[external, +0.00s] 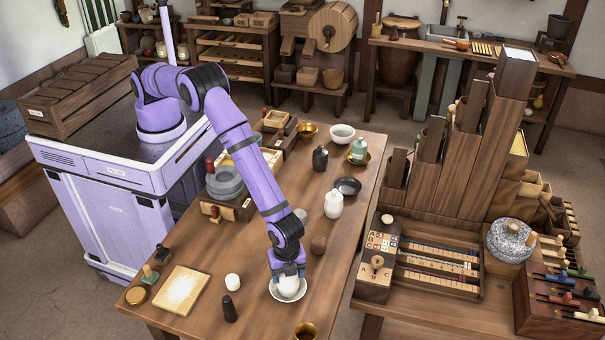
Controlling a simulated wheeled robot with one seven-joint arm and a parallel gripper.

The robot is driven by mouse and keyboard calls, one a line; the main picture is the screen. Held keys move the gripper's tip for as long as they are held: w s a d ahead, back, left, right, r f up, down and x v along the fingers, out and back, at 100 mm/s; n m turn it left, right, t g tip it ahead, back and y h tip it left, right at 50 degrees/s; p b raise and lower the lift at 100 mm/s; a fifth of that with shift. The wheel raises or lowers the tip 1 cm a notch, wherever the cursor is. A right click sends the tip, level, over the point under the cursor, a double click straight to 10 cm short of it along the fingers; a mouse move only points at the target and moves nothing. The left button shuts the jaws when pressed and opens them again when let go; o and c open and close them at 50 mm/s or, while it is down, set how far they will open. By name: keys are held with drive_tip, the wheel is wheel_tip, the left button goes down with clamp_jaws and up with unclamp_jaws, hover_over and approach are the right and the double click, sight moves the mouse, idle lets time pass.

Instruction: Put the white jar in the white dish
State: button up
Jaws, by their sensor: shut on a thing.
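My gripper (288,272) points down over the white dish (275,294) near the front middle of the table. It is shut on a rounded white thing, which looks like the white jar (288,284). The jar is upright within the dish's outline, low over it or resting in it; I cannot tell whether it touches the bottom. The fingers hide the jar's top. Another white lidded jar (333,205) stands farther back on the table.
A small white pot (232,282), a dark pestle-shaped piece (229,310) and a pale square board (181,291) lie to the left. Bare wood (345,235) lies to the right.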

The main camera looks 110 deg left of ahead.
drive_tip(key=o, duration=1.1)
drive_tip(key=shift+o, duration=0.2)
drive_tip(key=shift+r, duration=0.1)
